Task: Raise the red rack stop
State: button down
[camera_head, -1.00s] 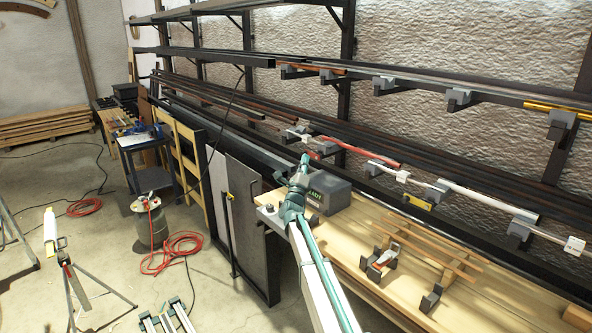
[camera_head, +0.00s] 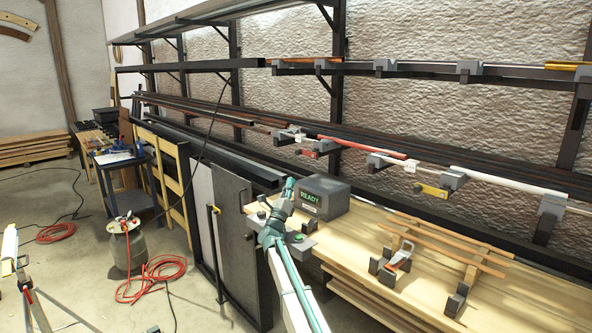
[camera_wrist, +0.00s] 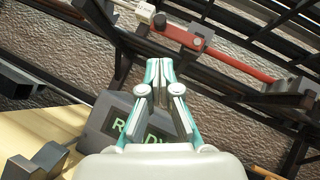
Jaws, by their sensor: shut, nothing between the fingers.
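My gripper (camera_head: 290,182) is shut and empty, below and left of the stop in the head view. In the wrist view my gripper's fingertips (camera_wrist: 159,66) point up towards the stop, with a visible gap in the picture. Nothing hides the stop.
A red lath (camera_head: 362,146) rests on the rack just right of the stop. A yellow stop (camera_head: 432,190) is farther right. A grey box reading READY (camera_head: 325,197) stands on the bench beside my gripper. A small wooden jig (camera_head: 440,255) occupies the bench's right.

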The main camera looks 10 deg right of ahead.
aim_at(305, 154)
jog(key=shift+w+r, duration=0.1)
jog(key=shift+r, duration=0.05)
jog(key=p+x, duration=0.2)
jog(key=x, duration=0.7)
jog(key=shift+w+d+r+p, duration=0.2)
jog(key=shift+w+p, duration=0.05)
jog(key=shift+p, duration=0.05)
jog(key=shift+f+m+h+b, duration=0.1)
jog(key=shift+m+h+b, duration=0.25)
jog(key=shift+b, duration=0.3)
